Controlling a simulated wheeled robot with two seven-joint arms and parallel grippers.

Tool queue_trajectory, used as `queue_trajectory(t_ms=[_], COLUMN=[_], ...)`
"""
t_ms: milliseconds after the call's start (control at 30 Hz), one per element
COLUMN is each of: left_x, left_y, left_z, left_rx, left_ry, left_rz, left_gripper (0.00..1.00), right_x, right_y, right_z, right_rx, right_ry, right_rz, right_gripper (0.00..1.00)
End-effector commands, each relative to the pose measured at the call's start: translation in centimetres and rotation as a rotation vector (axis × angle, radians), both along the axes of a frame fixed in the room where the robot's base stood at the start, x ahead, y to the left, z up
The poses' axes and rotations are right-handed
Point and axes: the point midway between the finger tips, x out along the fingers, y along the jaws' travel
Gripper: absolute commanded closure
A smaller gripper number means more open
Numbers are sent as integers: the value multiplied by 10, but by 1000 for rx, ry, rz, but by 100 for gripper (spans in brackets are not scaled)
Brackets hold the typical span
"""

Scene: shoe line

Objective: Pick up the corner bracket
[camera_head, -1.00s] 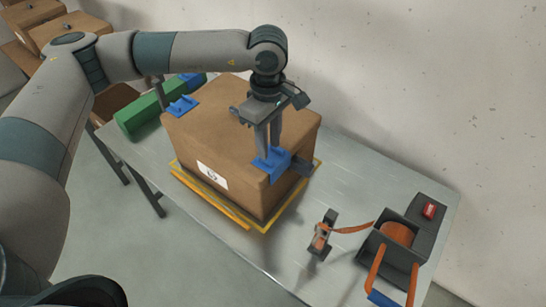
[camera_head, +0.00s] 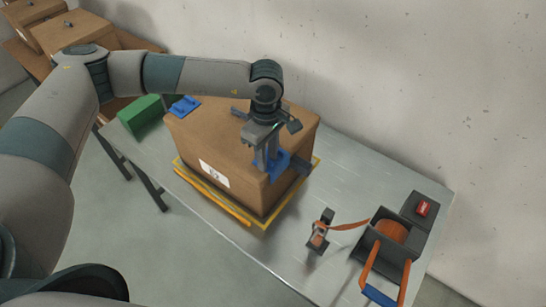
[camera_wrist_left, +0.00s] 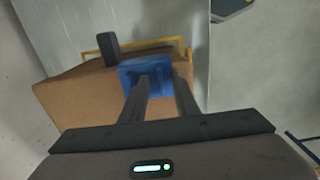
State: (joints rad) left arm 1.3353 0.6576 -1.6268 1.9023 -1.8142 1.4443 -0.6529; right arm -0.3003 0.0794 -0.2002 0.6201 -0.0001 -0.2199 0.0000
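A blue corner bracket (camera_head: 272,168) sits on the near right top corner of a brown cardboard box (camera_head: 215,130). My left gripper (camera_head: 268,160) points down over this bracket, its fingertips at the blue piece. In the left wrist view the bracket (camera_wrist_left: 150,76) shows between and beyond the two fingers (camera_wrist_left: 160,90), which stand apart. Where the tips meet the bracket is partly hidden. A second blue bracket (camera_head: 185,106) lies on the box's far left corner. My right gripper is not in view.
The box stands on a yellow-edged base (camera_head: 235,208) on a grey table (camera_head: 335,190). A strap tool (camera_head: 319,232) and a dark dispenser with an orange strap roll (camera_head: 391,232) stand at the right. A green block (camera_head: 140,112) is at the left.

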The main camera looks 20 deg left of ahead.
Motion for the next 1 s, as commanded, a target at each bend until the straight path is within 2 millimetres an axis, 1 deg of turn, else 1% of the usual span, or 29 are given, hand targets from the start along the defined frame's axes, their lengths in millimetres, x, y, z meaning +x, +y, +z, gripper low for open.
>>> queue_trajectory(t_ms=[267, 300, 367, 400, 767, 867, 1000], left_x=[0, 0, 0, 0, 0, 0, 1], left_y=[0, 0, 0, 0, 0, 0, 0], left_z=[0, 0, 0, 0, 1, 2, 9], left_rx=[0, 0, 0, 0, 0, 0, -1], left_ry=[0, 0, 0, 0, 0, 0, -3], left_rz=[0, 0, 0, 0, 0, 0, 0], left_gripper=[72, 77, 91, 100, 100, 100, 100], right_x=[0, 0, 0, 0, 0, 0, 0], right_y=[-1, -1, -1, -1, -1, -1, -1], right_z=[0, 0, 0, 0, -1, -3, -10], right_rx=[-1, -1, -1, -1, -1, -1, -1], right_ry=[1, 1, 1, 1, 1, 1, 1], right_rz=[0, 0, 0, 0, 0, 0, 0], right_gripper=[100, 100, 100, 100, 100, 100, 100])
